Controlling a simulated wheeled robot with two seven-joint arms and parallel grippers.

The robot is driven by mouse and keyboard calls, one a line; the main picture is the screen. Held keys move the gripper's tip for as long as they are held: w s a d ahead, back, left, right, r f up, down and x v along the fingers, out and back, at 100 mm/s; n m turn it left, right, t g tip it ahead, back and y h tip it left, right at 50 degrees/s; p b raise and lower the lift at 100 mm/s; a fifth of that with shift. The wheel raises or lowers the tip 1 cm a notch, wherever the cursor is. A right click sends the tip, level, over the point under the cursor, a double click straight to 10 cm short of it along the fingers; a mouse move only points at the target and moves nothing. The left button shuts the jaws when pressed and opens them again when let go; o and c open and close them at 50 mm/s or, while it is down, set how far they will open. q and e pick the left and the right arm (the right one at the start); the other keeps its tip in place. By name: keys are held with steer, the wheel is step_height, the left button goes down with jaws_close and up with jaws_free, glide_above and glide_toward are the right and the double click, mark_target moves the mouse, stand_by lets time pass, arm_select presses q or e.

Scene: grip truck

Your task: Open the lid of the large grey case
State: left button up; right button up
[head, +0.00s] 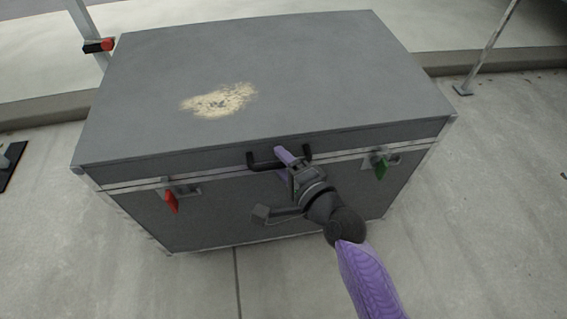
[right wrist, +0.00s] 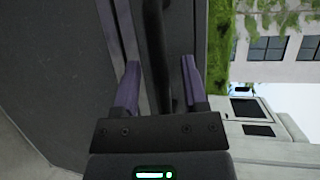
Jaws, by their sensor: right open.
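The large grey case (head: 330,85) stands on the concrete floor with its lid down. A worn pale patch marks the lid's top. A black handle (head: 262,163) sits on the front edge of the lid. My right gripper (head: 288,155) is at this handle and partly hides it. In the right wrist view the black handle bar (right wrist: 156,50) runs between the two open purple fingers (right wrist: 160,85), with a gap on each side. My left gripper is not in view.
A metal post with a red and black clamp (head: 99,46) stands behind the case at the left. Another thin post (head: 487,50) stands at the back right. The concrete floor (head: 495,200) right of the case is clear.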

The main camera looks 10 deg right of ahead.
jaws_close()
stand_by(0.9)
stand_by(0.4)
